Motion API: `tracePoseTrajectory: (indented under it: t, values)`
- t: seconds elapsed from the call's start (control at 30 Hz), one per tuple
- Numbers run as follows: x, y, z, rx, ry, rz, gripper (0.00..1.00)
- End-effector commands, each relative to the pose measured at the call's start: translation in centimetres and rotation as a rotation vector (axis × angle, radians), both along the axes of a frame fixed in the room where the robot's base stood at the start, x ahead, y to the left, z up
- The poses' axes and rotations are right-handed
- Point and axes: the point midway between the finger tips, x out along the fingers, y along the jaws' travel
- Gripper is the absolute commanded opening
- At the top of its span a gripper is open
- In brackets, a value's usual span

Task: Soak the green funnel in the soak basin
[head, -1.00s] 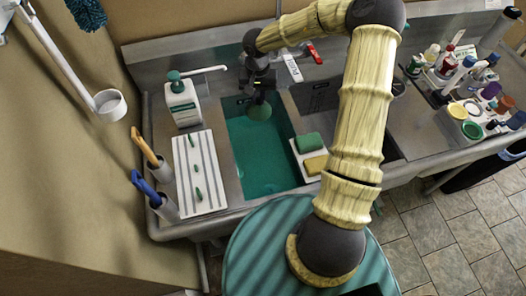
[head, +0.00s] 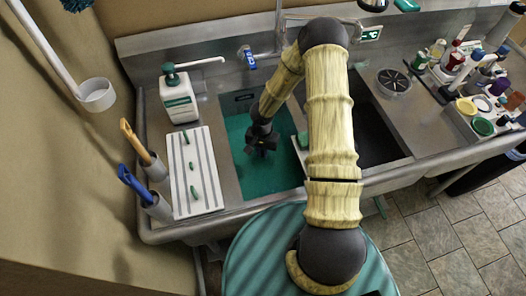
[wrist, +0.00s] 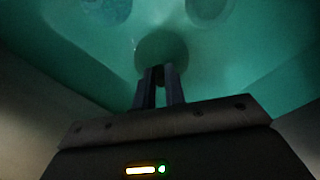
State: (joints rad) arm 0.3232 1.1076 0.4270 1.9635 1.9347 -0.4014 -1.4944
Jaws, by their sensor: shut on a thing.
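The soak basin (head: 241,130) is the left sink bay, filled with teal liquid. My gripper (head: 262,147) is down inside the basin's outline, toward its middle. In the wrist view its two narrow fingers (wrist: 161,76) are close together, shut on the green funnel (wrist: 162,46). The funnel shows there as a dull green round shape at the fingertips, against teal liquid. In the head view my gripper hides most of the funnel. I cannot tell how deep it sits in the liquid.
A white soap bottle (head: 179,97) and a striped mat (head: 181,180) with small green pieces stand left of the basin. Brush holders (head: 157,168) are further left. My arm partly covers the sponge tray and right bay (head: 378,140). Bottles and jars (head: 470,80) crowd the right counter.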

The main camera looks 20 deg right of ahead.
Motion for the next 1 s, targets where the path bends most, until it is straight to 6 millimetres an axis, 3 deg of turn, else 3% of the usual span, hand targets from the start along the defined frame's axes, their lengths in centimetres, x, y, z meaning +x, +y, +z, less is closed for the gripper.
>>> tracePoseTrajectory:
  t: [1.0]
  values:
    - [0.1, -0.1, -4.0, -0.001, -0.002, -0.002, 0.00]
